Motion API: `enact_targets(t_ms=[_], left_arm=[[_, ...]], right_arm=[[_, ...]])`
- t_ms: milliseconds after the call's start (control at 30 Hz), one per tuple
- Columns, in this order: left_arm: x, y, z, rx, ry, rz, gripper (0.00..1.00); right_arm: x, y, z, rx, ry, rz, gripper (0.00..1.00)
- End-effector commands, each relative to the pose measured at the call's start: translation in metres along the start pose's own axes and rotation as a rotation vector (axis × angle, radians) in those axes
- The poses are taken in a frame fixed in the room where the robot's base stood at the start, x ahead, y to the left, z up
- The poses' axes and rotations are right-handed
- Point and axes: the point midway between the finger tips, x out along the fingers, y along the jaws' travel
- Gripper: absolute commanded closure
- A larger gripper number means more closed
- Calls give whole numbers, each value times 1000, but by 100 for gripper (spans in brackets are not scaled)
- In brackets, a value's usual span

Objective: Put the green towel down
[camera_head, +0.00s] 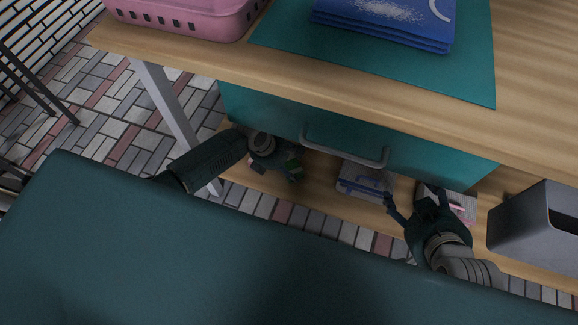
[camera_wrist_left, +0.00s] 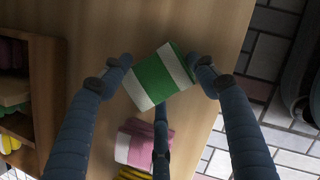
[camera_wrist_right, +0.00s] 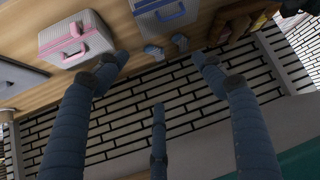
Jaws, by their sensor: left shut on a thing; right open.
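The green towel (camera_wrist_left: 160,78), folded with white bands, sits between the fingers of my left gripper (camera_wrist_left: 160,68) in the left wrist view. The gripper is shut on it, over a wooden surface (camera_wrist_left: 215,30); I cannot tell whether the towel touches that wood. In the head view my left gripper (camera_head: 286,172) is under the table front at the lower shelf (camera_head: 322,192), with only a little green showing. My right gripper (camera_head: 412,203) is open and empty, near the shelf's right part.
A pink-and-white towel (camera_wrist_left: 140,143) lies close by. A blue-handled case (camera_head: 362,180) and a pink-handled case (camera_wrist_right: 75,40) stand on the lower shelf. A grey bin (camera_head: 535,225) is at right. The teal drawer (camera_head: 270,115) with its handle (camera_head: 343,152) is above the shelf.

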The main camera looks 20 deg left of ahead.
Motion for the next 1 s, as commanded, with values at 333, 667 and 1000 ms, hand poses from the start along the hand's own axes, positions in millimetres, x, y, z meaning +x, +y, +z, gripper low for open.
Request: enact_targets(t_ms=[333, 667, 1000], left_arm=[[1, 0, 0, 0, 0, 0, 37], [1, 0, 0, 0, 0, 0, 20], [-12, 0, 0, 0, 1, -1, 20]], right_arm=[[0, 0, -1, 0, 4, 0, 31], [0, 0, -1, 0, 3, 0, 31], [-9, 4, 32, 3, -131, 7, 31]])
